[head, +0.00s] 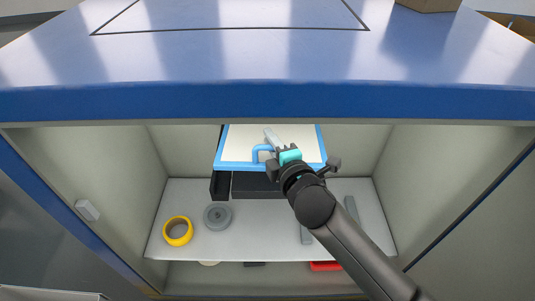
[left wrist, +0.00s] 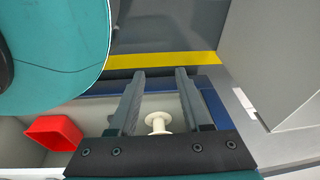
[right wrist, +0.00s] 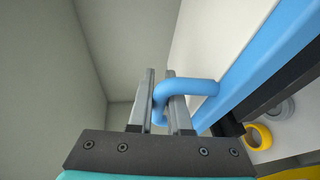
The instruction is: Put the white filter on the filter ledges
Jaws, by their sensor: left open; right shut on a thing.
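The white filter (head: 248,137) has a white face, a blue frame and a blue handle (head: 257,152). It is tilted inside the cabinet, above the shelf. My right gripper (head: 272,145) is shut on the blue handle, which also shows between its fingers in the right wrist view (right wrist: 190,87). Black parts (head: 256,183) lie just below the filter's front edge; I cannot tell whether these are the filter ledges, or whether the filter touches them. My left gripper (left wrist: 160,75) is open and empty in the left wrist view; it is out of the head view.
A yellow tape ring (head: 178,231) and a grey roll (head: 217,215) sit on the shelf (head: 265,238) at left. Grey bars (head: 351,208) lie at right. A red object (head: 326,266) and a white spool (left wrist: 158,123) are lower down. Cabinet walls and the blue top edge (head: 265,101) bound the space.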

